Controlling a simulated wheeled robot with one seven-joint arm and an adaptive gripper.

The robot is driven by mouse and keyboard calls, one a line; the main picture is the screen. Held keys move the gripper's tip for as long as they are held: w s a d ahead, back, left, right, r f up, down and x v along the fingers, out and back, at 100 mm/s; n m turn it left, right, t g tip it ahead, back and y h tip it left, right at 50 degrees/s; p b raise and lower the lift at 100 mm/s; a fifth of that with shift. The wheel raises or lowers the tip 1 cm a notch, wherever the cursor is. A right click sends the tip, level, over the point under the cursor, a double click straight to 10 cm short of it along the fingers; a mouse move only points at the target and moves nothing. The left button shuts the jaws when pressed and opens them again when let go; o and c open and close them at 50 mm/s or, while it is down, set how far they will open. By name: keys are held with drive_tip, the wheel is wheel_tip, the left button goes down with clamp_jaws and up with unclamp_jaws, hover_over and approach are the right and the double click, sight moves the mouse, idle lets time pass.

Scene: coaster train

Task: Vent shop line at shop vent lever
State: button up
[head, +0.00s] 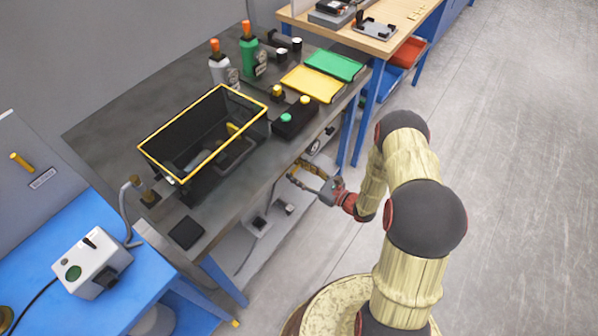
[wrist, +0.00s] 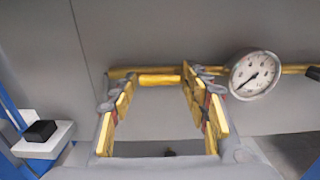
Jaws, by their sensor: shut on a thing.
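My gripper (head: 308,176) is low at the front side of the dark workbench, below its top. In the wrist view, my gripper (wrist: 157,88) has its yellow-padded fingers on either side of a short yellow bar, which appears to be the shop vent lever (wrist: 160,80). The fingers are shut on it, one at each end. A yellow pipe (wrist: 150,70) runs level just behind it. A round white pressure gauge (wrist: 254,76) with a dark needle sits to the right of the fingers. The gauge also shows under the bench edge in the head view (head: 315,147).
The dark workbench (head: 235,185) carries a black crate with a yellow rim (head: 160,170), a button box (head: 296,119), yellow (head: 312,84) and green (head: 335,65) trays, and orange-topped bottles. A blue table (head: 150,285) stands at left. The floor at right is clear.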

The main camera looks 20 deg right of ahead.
drive_tip(key=shift+f+n, duration=0.1)
drive_tip(key=shift+n, duration=0.2)
drive_tip(key=shift+w+d+f+n+b, duration=0.35)
drive_tip(key=shift+n+b, duration=0.6)
drive_tip(key=shift+n, duration=1.95)
drive_tip(key=shift+w+d+f+n+b, duration=0.15)
drive_tip(key=shift+d+f+n+b, duration=0.55)
drive_tip(key=shift+n, duration=2.2)
drive_tip(key=shift+w+f+n+b, duration=0.1)
drive_tip(key=shift+w+n+b, duration=0.15)
drive_tip(key=shift+n+b, duration=1.85)
drive_tip(key=shift+n+p, duration=0.85)
drive_tip(key=shift+n, duration=0.05)
drive_tip(key=o, duration=1.1)
drive_tip(key=shift+c, duration=0.2)
drive_tip(key=shift+o, duration=0.6)
